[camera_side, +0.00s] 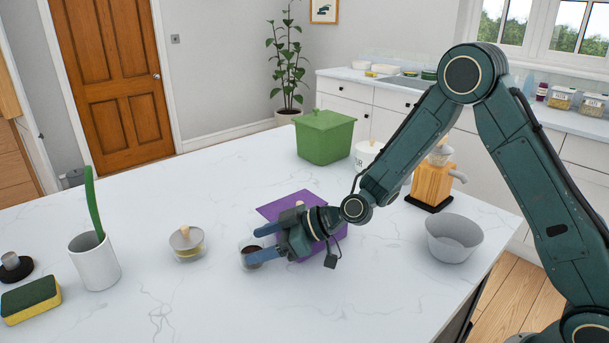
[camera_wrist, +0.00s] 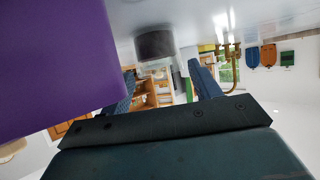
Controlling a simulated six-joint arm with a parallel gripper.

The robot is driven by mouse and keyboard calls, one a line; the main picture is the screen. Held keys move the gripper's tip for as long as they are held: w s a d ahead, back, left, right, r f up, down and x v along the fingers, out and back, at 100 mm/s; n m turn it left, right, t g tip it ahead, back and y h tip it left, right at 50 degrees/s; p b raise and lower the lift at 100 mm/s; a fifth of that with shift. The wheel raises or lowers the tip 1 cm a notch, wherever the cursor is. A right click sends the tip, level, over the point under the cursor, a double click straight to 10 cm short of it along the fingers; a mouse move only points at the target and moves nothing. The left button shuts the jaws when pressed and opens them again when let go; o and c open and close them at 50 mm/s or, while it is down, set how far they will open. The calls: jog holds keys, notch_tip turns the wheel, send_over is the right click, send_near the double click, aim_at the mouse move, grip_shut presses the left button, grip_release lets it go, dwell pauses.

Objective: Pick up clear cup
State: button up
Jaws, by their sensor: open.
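A small clear cup (camera_side: 245,248) with dark contents stands on the white marble worktop, partly hidden by my gripper. My gripper (camera_side: 257,243) is low over the worktop with its two blue fingers apart, reaching left toward the cup, one finger on the far side and one on the near side. In the wrist view the cup's dark contents (camera_wrist: 155,44) show beyond the open fingers (camera_wrist: 163,82), roughly between them. Nothing is visibly held. Whether a finger touches the cup I cannot tell.
A clear lidded jar (camera_side: 187,243) stands left of the cup. The front worktop is clear.

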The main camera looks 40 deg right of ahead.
jog(key=shift+w+a+f, duration=0.25)
jog(key=shift+w+a, duration=0.1)
dwell(0.3)
jog(key=c, duration=0.8)
jog(key=shift+r, duration=0.2)
notch_tip(320, 180, up, 20)
jog(key=shift+f, duration=0.15)
dwell(0.6)
